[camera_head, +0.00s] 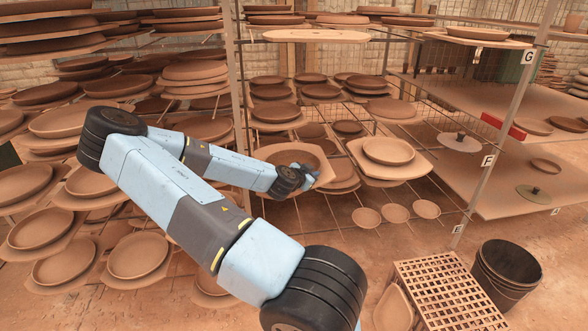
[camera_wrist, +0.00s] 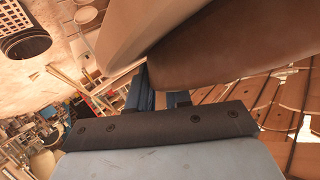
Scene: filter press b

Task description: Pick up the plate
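A round brown clay plate (camera_head: 285,154) rests on a paler board (camera_head: 322,168) on the middle rack in the head view. My gripper (camera_head: 298,180) is at the near right edge of that plate, partly hiding it. In the wrist view, the blue fingers of my gripper (camera_wrist: 160,98) are a little apart, close to a dark clay surface (camera_wrist: 230,42), probably the plate's underside. A paler clay edge (camera_wrist: 128,32) lies beside it. The fingertips are hidden behind the clay, so I cannot tell whether they grip it.
Another plate (camera_head: 388,151) sits on a board just to the right. Small bowls (camera_head: 396,213) are below. Racks with many stacked plates stand left and behind. A slatted crate (camera_head: 448,290) and a black bucket (camera_head: 505,272) stand on the floor at lower right.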

